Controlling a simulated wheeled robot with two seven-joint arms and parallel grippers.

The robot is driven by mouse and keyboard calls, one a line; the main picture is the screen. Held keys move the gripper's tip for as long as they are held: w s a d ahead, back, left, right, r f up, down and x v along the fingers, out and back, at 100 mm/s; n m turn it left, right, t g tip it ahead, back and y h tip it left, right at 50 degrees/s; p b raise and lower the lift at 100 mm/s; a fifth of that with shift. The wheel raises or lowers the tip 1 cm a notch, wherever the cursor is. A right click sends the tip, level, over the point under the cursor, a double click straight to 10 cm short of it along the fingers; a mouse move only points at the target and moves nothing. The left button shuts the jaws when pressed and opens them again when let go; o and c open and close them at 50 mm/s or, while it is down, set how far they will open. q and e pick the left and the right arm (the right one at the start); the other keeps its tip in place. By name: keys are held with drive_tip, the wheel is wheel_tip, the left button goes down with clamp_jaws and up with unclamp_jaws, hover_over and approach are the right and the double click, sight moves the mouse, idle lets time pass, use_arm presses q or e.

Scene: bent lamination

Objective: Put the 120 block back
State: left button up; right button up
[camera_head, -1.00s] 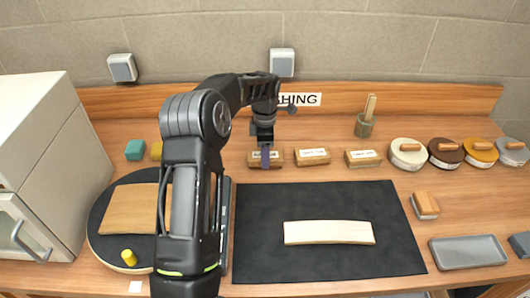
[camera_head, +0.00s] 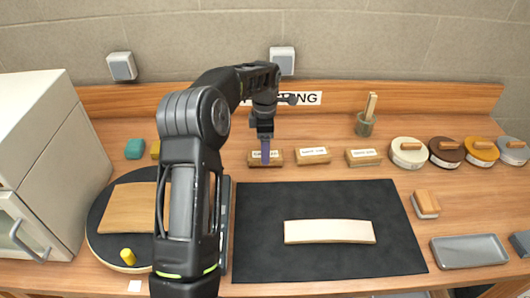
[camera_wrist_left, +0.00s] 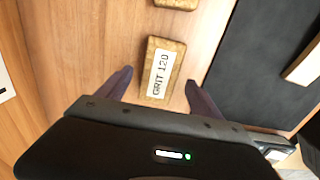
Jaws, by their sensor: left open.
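The 120 block (camera_head: 276,158) is a brown block with a white label, leftmost of three in a row at the back of the table. In the left wrist view the block (camera_wrist_left: 164,68) shows its label "GRIT 120". My left gripper (camera_head: 265,158) is over it, pointing down. In the left wrist view the open fingers (camera_wrist_left: 157,82) show at either side of the block's near part, with a gap to each side. One finger hides part of the block in the head view. My right gripper is not in view.
Two similar labelled blocks (camera_head: 313,155) (camera_head: 363,157) stand to the right. A pale curved piece (camera_head: 330,231) lies on the black mat (camera_head: 265,265). A round board (camera_head: 100,245) and a white cabinet (camera_head: 50,130) are at left. Several lidded round pots (camera_head: 408,155) stand at back right.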

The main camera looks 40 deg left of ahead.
use_arm(q)
wheel_tip(320, 180, up, 10)
drive_tip(key=shift+f, duration=0.25)
